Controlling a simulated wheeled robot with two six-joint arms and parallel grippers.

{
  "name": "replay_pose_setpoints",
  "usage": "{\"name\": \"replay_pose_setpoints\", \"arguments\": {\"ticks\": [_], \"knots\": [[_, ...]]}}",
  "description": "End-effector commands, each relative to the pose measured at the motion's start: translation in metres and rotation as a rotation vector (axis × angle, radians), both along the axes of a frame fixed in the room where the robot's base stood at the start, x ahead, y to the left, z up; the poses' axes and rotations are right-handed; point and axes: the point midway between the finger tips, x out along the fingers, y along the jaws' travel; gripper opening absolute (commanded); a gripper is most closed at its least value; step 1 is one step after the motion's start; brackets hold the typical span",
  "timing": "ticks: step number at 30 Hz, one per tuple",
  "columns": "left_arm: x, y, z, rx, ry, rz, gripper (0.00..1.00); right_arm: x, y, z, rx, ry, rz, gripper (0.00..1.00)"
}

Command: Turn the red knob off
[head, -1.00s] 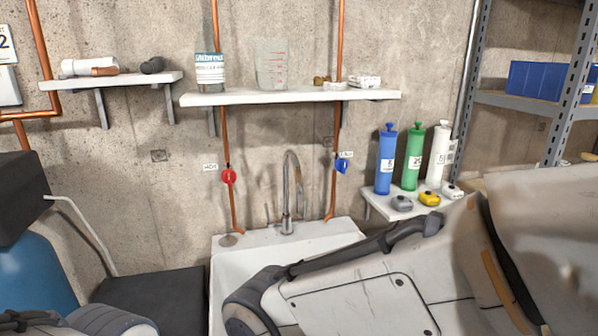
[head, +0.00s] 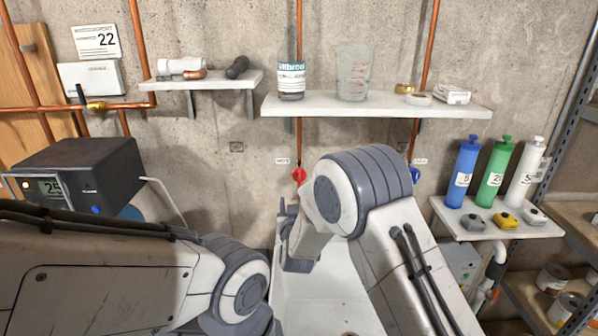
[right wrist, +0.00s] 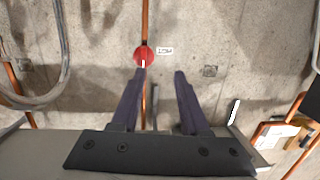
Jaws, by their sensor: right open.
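The red knob (head: 299,174) sits on a vertical copper pipe on the wall, above the white sink (head: 320,300), with a small label on its left. My right gripper (head: 284,207) is partly hidden by its own wrist and stands just below the knob in the head view. In the right wrist view the red knob (right wrist: 144,55) lies just beyond the tip of the left-hand finger. The two dark fingers (right wrist: 161,72) are apart with nothing between them. I cannot tell whether the finger touches the knob. My left arm shows at lower left, but its gripper is out of the picture.
A blue knob (head: 411,176) shows partly behind my right arm. A shelf (head: 380,106) with a jar and beaker hangs above the knobs. A side shelf (head: 450,218) at right holds several bottles. A dark box (head: 75,172) stands at left.

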Motion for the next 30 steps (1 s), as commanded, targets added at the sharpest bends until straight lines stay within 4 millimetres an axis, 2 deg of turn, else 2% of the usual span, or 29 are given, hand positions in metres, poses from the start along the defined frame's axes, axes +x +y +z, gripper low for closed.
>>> {"name": "replay_pose_setpoints", "arguments": {"ticks": [3,6,11,24,30], "knots": [[0.000,0.000,0.009,0.000,0.000,0.000,0.50,0.012,-0.015,0.003,-0.011,-0.090,-0.059,0.45],[0.000,0.000,0.011,0.000,0.000,0.000,0.50,0.016,-0.021,0.005,-0.015,-0.127,-0.081,0.45],[0.000,0.000,0.018,0.000,0.000,0.000,0.50,0.032,-0.022,0.007,-0.017,-0.136,-0.085,0.45],[0.000,0.000,0.045,0.000,0.000,0.001,0.50,0.101,-0.021,0.006,-0.016,-0.134,-0.083,0.45],[0.000,0.000,0.050,0.000,0.000,0.000,0.50,0.116,-0.021,0.005,-0.017,-0.133,-0.083,0.45]]}}
